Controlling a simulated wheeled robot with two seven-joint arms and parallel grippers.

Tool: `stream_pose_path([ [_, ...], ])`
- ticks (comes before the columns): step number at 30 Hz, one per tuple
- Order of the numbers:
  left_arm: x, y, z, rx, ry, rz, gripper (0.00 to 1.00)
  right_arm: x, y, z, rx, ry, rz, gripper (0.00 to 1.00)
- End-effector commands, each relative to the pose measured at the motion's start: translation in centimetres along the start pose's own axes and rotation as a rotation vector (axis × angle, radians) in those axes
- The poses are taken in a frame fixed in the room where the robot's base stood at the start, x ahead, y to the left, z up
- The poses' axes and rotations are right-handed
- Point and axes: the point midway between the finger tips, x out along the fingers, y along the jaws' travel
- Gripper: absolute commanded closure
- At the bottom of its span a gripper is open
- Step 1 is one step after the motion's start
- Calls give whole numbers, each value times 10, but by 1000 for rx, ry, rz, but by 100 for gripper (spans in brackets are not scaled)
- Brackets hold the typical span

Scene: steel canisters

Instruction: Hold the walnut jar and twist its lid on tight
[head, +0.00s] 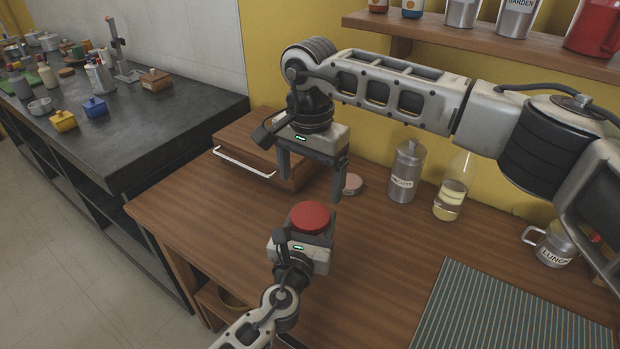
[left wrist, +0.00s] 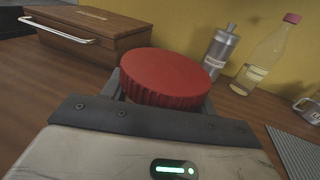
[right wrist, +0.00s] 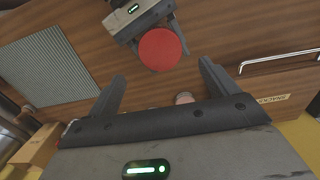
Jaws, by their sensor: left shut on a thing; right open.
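A red round lid (head: 309,216) with a ribbed side sits between the fingers of my left gripper (head: 304,238), low in the head view. It fills the middle of the left wrist view (left wrist: 166,75). The jar body under it is hidden by the gripper, and no label on it shows. My left gripper is shut on this red-lidded jar. My right gripper (head: 311,186) is open and empty, fingers pointing down, above and behind the lid. In the right wrist view the red lid (right wrist: 162,49) lies just beyond the two open fingertips, apart from them.
Behind stand a wooden box (head: 255,150) with a white handle, a small pinkish disc (head: 352,184), a steel canister (head: 405,172) and a glass bottle (head: 452,190). A mug (head: 551,246) and striped mat (head: 510,310) lie right. A shelf (head: 480,38) runs above.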

Motion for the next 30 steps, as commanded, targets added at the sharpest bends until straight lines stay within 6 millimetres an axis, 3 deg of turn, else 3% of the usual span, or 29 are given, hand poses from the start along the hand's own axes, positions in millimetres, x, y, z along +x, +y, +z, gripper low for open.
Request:
stream_pose_path([
  [5, 0, 0, 0, 0, -1, 0, 100, 6, 0, 0, 2, -1, 1, 14],
  [19, 0, 0, 0, 0, -1, 0, 100, 71, 0, 0, 2, -1, 1, 14],
  [30, 0, 0, 0, 0, -1, 0, 100, 81, 0, 0, 2, 1, 0, 14],
])
